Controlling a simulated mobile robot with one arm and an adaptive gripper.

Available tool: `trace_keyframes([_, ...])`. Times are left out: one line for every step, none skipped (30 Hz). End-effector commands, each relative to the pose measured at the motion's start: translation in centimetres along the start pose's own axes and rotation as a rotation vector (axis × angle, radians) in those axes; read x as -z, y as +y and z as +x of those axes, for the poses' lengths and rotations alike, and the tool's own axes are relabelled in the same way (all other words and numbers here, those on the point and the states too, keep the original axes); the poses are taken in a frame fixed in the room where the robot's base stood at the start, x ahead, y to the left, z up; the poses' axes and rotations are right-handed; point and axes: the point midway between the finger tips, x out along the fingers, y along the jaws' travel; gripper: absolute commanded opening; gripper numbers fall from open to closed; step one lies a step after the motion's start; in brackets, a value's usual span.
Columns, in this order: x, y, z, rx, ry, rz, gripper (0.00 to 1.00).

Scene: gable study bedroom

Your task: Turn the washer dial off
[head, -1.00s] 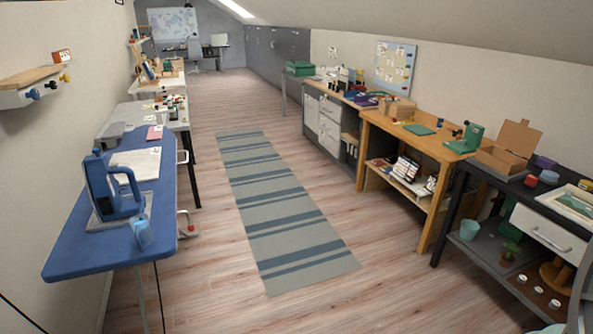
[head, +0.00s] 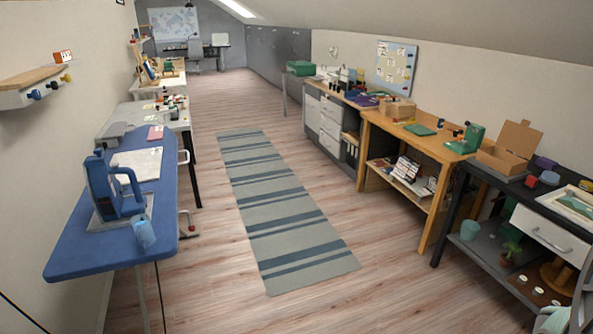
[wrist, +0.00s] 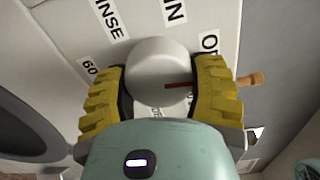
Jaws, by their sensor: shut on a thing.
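The washer dial (wrist: 150,66) is a round, pale grey knob in the middle of the wrist view. A dark red mark on its face points right, toward the right finger and below a partly hidden label starting with O (wrist: 208,43). My gripper (wrist: 161,80) has yellow ribbed fingers on both sides of the dial and is shut on it. A label below the dial is mostly hidden. I cannot make out the dial in the head view.
A small wooden peg (wrist: 250,79) sticks out right of my right finger. A dark round rim (wrist: 50,125) lies at the lower left.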

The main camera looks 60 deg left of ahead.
Motion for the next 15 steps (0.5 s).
trace_keyframes([0.15,0.04,0.05,-0.002,0.004,-0.025,0.23])
trace_keyframes([0.15,0.03,0.05,-0.002,0.003,-0.041,0.23])
trace_keyframes([0.15,0.02,0.05,-0.002,0.004,-0.058,0.23])
trace_keyframes([0.16,0.02,0.06,-0.002,0.004,-0.071,0.23])
trace_keyframes([0.17,0.01,0.06,-0.002,0.004,-0.083,0.23])
trace_keyframes([0.17,0.0,0.07,-0.001,0.004,-0.095,0.23])
trace_keyframes([0.16,-0.01,0.07,-0.001,0.003,-0.104,0.23])
trace_keyframes([0.17,-0.02,0.08,-0.001,0.003,-0.113,0.23])
trace_keyframes([0.17,-0.02,0.08,-0.001,0.003,-0.122,0.23])
trace_keyframes([0.17,-0.03,0.08,-0.001,0.003,-0.127,0.23])
trace_keyframes([0.17,-0.04,0.09,-0.001,0.003,-0.131,0.23])
trace_keyframes([0.18,-0.04,0.09,-0.001,0.004,-0.136,0.23])
trace_keyframes([0.18,-0.05,0.09,0.0,0.004,-0.139,0.23])
trace_keyframes([0.18,-0.05,0.1,0.0,0.004,-0.141,0.23])
trace_keyframes([0.19,-0.05,0.1,0.0,0.004,-0.143,0.23])
